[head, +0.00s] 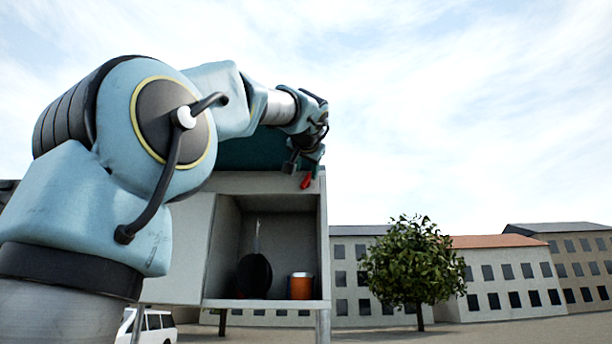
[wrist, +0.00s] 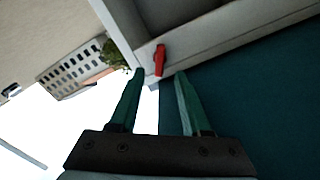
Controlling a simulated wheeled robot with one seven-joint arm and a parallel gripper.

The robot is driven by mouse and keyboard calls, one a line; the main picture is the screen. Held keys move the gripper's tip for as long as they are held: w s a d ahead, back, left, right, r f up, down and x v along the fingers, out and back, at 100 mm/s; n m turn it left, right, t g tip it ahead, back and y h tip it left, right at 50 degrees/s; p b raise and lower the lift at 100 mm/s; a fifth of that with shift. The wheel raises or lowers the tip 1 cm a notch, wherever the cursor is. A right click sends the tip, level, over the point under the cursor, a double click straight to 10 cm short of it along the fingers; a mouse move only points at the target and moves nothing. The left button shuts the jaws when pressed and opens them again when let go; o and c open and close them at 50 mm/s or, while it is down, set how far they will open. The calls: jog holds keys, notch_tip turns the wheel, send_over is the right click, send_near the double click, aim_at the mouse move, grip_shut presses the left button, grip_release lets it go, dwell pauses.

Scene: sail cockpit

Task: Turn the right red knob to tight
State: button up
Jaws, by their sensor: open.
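A red knob (head: 306,181) sits at the top right corner of the grey cabinet in the head view, just below my gripper (head: 308,160). In the wrist view the red knob (wrist: 159,60) is a short upright lever on the pale cabinet edge, just beyond my fingertips. My gripper (wrist: 160,72) is open there, its two green fingers apart with nothing between them. The knob lies ahead of the gap, and I cannot tell whether any finger touches it. Only one red knob shows. No tight mark is readable.
The grey cabinet (head: 323,235) has an open compartment holding a dark round pan (head: 254,276) and an orange cup (head: 301,287). A teal panel (wrist: 250,110) fills the right of the wrist view. A tree (head: 410,262) and buildings stand behind. Open air lies right of the cabinet.

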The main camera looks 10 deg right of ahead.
aim_at(306, 179)
jog(key=w, duration=0.2)
jog(key=w+p, duration=0.1)
jog(key=w, duration=0.1)
jog(key=w+d+p, duration=0.1)
jog(key=w, duration=0.1)
jog(key=shift+w+d, duration=0.1)
jog(key=shift+w, duration=0.15)
grip_shut()
